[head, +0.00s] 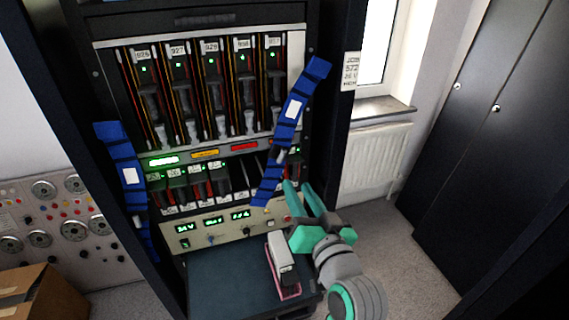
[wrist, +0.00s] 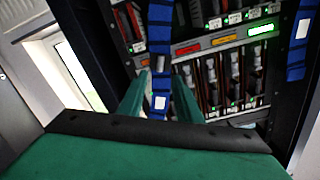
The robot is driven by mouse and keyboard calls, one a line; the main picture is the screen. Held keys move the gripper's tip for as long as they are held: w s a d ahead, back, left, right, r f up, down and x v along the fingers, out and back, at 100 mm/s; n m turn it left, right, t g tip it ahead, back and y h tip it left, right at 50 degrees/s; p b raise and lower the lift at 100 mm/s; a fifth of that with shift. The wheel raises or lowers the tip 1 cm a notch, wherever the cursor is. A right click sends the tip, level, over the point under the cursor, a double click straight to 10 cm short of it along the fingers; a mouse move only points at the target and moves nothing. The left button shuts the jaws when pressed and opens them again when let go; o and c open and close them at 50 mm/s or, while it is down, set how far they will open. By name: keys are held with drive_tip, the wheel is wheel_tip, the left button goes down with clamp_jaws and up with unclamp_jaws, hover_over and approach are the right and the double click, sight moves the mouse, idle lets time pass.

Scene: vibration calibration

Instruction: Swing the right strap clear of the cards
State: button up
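The right strap (head: 284,133) is blue with white patches and hangs at a slant across the right end of the rack. Its lower part crosses in front of the lower row of cards (head: 222,180), and its upper part passes beside the upper row (head: 210,95). My gripper (head: 298,187) is open, its teal fingers just right of the strap's lower end. In the wrist view the strap (wrist: 159,45) shows between and beyond the two fingers (wrist: 162,80). Whether it lies within their reach or touches them I cannot tell.
A left blue strap (head: 129,175) hangs at the rack's left side. A shelf (head: 215,280) below holds a white and pink device (head: 282,265). A dark cabinet (head: 480,130) and a radiator (head: 372,160) stand to the right. A cardboard box (head: 40,300) is lower left.

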sight(282, 159)
drive_tip(key=x, duration=1)
drive_tip(key=shift+w+a, duration=0.15)
drive_tip(key=shift+w, duration=0.25)
clamp_jaws()
